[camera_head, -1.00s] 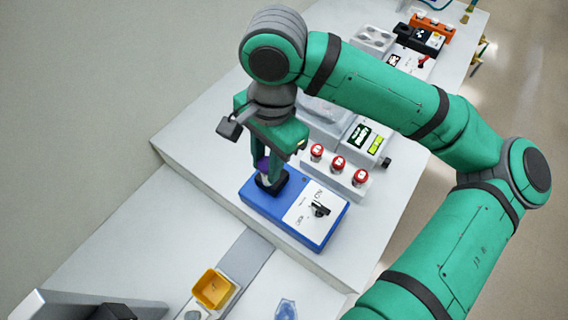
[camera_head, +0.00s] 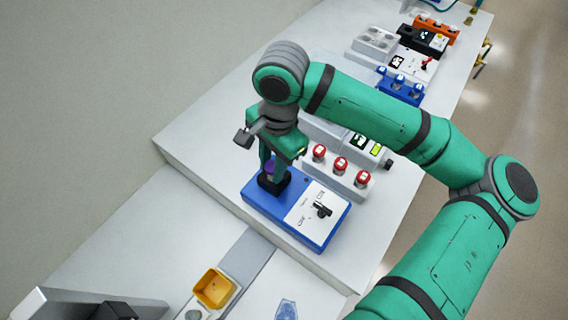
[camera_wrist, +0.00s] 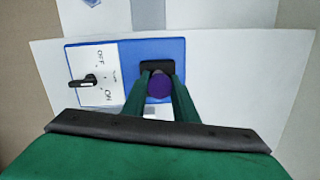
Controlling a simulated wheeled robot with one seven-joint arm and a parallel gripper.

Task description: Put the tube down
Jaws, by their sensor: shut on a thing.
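My gripper (camera_head: 268,168) points down over the left part of a blue device. It is shut on a tube with a purple cap (camera_head: 270,166); the cap also shows between the fingers in the wrist view (camera_wrist: 160,86). The blue device (camera_head: 258,204) has a black cup-like holder (camera_head: 273,183) under the tube. The tube's lower end is hidden, so I cannot tell how deep it sits in the holder. A white panel with a black knob (camera_head: 322,210) and ON/OFF marks covers the device's right part.
A white rack (camera_head: 345,182) with several red-capped tubes stands close behind the device. A blue rack (camera_head: 400,92) and an orange rack (camera_head: 436,30) stand farther back. A yellow bin (camera_head: 213,288) is on the lower bench in front. Bare bench lies left of the device.

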